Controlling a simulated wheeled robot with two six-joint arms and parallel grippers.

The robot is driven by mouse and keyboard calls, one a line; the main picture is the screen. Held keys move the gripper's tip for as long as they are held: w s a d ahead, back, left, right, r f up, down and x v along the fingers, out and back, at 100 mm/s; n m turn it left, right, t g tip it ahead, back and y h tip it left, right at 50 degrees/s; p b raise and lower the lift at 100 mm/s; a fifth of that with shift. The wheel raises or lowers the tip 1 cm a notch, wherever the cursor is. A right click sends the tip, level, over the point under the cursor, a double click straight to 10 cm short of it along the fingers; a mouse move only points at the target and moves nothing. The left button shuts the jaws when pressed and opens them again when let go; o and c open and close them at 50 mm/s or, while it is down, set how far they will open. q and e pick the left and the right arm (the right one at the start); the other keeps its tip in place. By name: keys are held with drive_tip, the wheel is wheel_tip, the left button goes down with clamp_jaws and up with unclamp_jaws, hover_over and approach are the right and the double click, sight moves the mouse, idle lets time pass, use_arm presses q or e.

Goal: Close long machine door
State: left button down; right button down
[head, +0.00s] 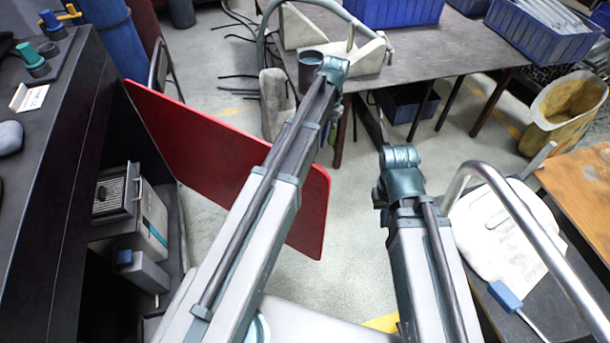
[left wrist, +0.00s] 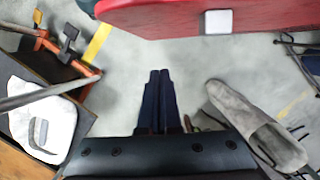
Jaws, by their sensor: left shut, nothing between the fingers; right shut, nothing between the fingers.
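The long red machine door (head: 205,150) stands swung out from the dark machine (head: 45,190) on the left in the head view. Its far left end is by the machine's edge, and my left arm covers part of it. In the left wrist view the red door (left wrist: 150,15) runs across the top, with a pale square piece (left wrist: 218,21) on it. My left gripper (left wrist: 159,75) is shut and empty, over the floor and apart from the door. It is hidden in the head view. My right arm shows in the head view, but its fingers cannot be made out.
A grey machine unit (head: 130,205) sits inside the dark machine's opening. A dark table (head: 440,50) with blue bins stands at the back. A grey sack-like object (head: 275,105) stands on the floor beyond the door. A curved metal rail (head: 525,215) is at right. Floor between is clear.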

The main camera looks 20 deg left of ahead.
sight(311, 173)
use_arm(q)
drive_tip(key=s+f+b, duration=0.2)
drive_tip(key=f+b, duration=0.1)
drive_tip(key=s+a+f+b, duration=0.1)
drive_tip(key=s+f+b, duration=0.1)
drive_tip(key=f+b, duration=0.1)
drive_tip(key=s+f+b, duration=0.2)
drive_tip(key=f+b, duration=0.1)
drive_tip(key=shift+s+a+f+b, duration=0.15)
drive_tip(key=shift+a+f+b, duration=0.05)
drive_tip(key=shift+f+b, duration=0.15)
idle(0.4)
